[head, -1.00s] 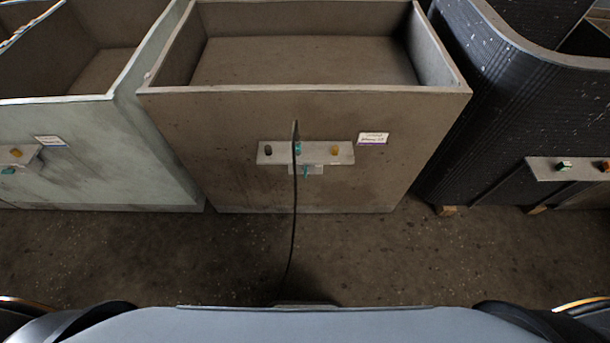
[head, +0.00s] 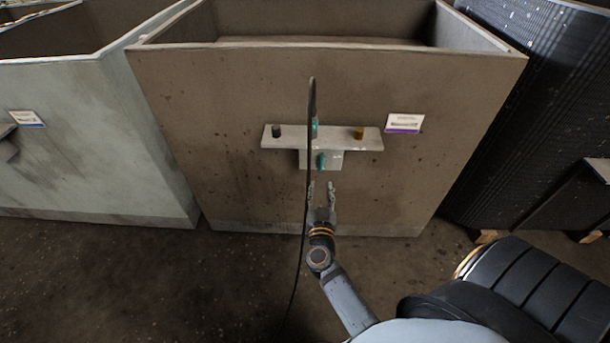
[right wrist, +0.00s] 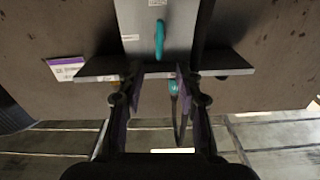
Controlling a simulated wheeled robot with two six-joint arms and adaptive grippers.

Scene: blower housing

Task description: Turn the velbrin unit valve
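A teal valve handle (head: 321,160) sits on a small grey box (head: 336,160) below a shelf on the brown housing's front wall. The housing's label (head: 404,123) has a purple stripe, and its text is too small to read. My right gripper (head: 322,187) is just below the valve handle, open and empty, with its fingers pointing at the wall. In the right wrist view the teal handle (right wrist: 159,40) stands beyond the two spread fingertips (right wrist: 157,78), apart from them. My left gripper is not in view.
The shelf (head: 355,138) carries a dark knob (head: 276,131), a teal part (head: 315,128) and a yellow-brown knob (head: 359,133). A black cable (head: 299,240) hangs in front, close to the right gripper. A pale green housing (head: 90,130) stands left, a black ribbed one (head: 540,90) right.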

